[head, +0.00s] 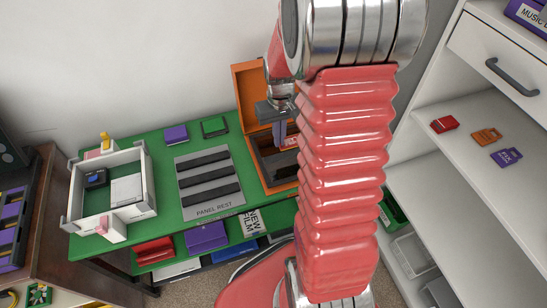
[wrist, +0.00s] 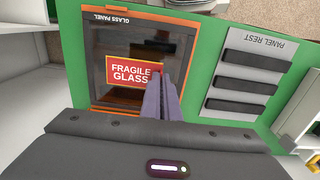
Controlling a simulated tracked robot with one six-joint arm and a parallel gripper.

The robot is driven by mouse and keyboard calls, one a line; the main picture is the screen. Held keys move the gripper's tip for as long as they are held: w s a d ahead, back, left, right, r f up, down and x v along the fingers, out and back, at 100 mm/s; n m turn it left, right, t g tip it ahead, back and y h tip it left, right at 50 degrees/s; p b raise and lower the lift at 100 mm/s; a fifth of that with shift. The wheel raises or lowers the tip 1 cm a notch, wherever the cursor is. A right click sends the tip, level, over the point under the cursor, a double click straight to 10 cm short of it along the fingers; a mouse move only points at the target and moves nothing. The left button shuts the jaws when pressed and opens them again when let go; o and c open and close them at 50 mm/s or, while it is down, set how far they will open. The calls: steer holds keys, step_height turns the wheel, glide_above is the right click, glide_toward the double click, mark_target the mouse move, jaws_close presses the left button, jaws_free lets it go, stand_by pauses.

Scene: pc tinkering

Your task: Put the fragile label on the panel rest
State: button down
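The fragile label (wrist: 130,72) is a red tag with a pale border reading FRAGILE GLASS. It shows over the dark inside of the open orange glass panel case (wrist: 186,24). In the head view the label (head: 290,142) is a small red patch in the case (head: 248,90). My gripper (wrist: 161,76) reaches down into the case, its purple-grey fingers close together and overlapping the label's right edge. Whether they pinch it is unclear. In the head view my gripper (head: 281,138) is beside the label. The grey panel rest (head: 214,206), with several dark bars, lies left of the case.
A white open tray (head: 113,214) stands at the left of the green bench. A purple block (head: 176,134) and a green block (head: 214,126) sit behind the panel rest. White shelves (head: 463,178) rise at the right. My arm hides part of the bench's right side.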

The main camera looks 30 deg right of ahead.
steer(key=w+a+r+n, duration=0.1)
steer(key=w+a+r, duration=0.1)
steer(key=w+a, duration=0.4)
steer(key=w+a+r+n, duration=0.1)
steer(key=w+a+r, duration=0.1)
steer(key=w+a, duration=0.5)
steer(key=a, duration=0.6)
steer(key=shift+w+a+r+n, duration=0.2)
steer(key=shift+a+n, duration=0.1)
steer(key=shift+n, duration=0.1)
